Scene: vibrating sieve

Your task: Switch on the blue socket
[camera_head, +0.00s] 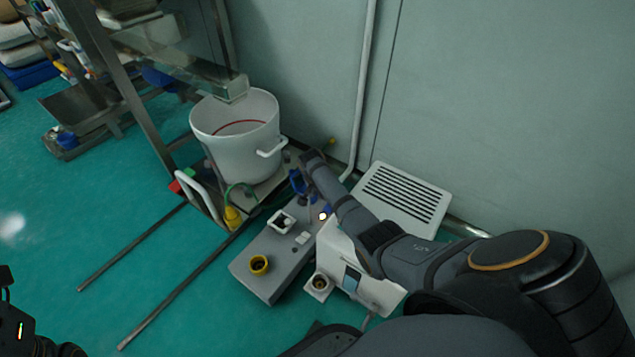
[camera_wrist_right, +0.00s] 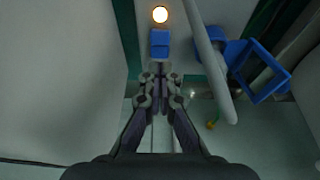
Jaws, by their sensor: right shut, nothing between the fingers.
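The blue socket (camera_head: 297,183) sits at the far end of a long grey power box (camera_head: 265,275). Its blue open frame shows in the right wrist view (camera_wrist_right: 265,75). A small blue switch (camera_wrist_right: 160,44) is beside a round glowing lamp (camera_wrist_right: 160,14); the lamp also shows in the head view (camera_head: 322,216). My right gripper (camera_wrist_right: 160,83) is shut and empty, its tips just below the blue switch in the wrist view. I cannot tell whether they touch. In the head view the right arm hides its fingers. Only a dark part of my left arm shows at bottom left.
A white bucket (camera_head: 236,130) stands behind the power box, close to a metal rack (camera_head: 110,60). A white unit (camera_head: 355,280) is right of the box, and a white vent (camera_head: 400,200) is by the wall. A yellow plug (camera_head: 232,217) is left of the box. Green floor lies open at left.

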